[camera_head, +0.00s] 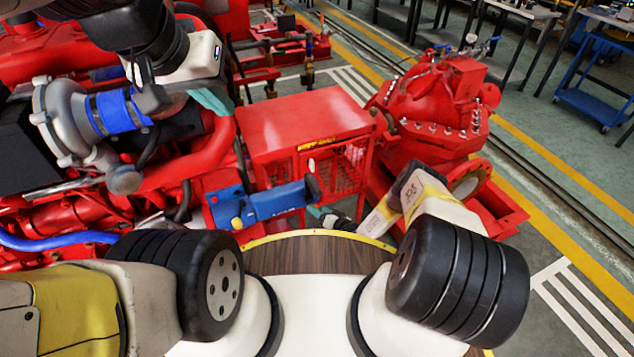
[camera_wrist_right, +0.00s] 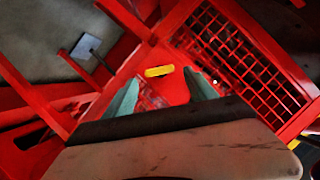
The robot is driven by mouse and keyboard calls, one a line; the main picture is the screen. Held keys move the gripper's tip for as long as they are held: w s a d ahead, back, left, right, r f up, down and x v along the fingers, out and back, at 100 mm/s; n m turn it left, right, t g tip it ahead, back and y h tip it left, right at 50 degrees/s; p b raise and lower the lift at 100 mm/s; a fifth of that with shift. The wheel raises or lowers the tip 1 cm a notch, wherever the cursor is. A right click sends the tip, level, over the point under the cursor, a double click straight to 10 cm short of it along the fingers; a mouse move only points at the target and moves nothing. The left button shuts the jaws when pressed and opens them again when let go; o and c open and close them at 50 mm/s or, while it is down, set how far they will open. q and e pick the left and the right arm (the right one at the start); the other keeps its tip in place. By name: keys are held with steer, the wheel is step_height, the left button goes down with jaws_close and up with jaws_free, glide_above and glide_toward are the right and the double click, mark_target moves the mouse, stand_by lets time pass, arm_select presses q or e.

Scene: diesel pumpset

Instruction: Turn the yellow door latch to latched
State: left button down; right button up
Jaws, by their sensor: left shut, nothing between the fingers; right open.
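The yellow latch (camera_wrist_right: 158,71) is a short bar on a red panel in the right wrist view, lying nearly level in that picture with its right end slightly higher. My right gripper (camera_wrist_right: 161,76) is open, its two teal fingers on either side of the latch in the picture; I see no contact. In the head view my right gripper (camera_head: 318,212) is low in front of the red mesh cage (camera_head: 305,115), partly hidden by its wrist. I cannot make out the latch there. My left gripper (camera_head: 212,100) is shut and empty at upper left, over the engine.
Red mesh (camera_wrist_right: 245,60) and frame bars surround the latch panel. A blue bracket-like part (camera_head: 262,204) stands before the cage's left side. The red engine (camera_head: 205,150) fills the left, and a red pump (camera_head: 440,100) stands right. Open floor (camera_head: 575,205) lies further right.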

steer(key=v, duration=0.6)
steer(key=shift+s+d, duration=0.1)
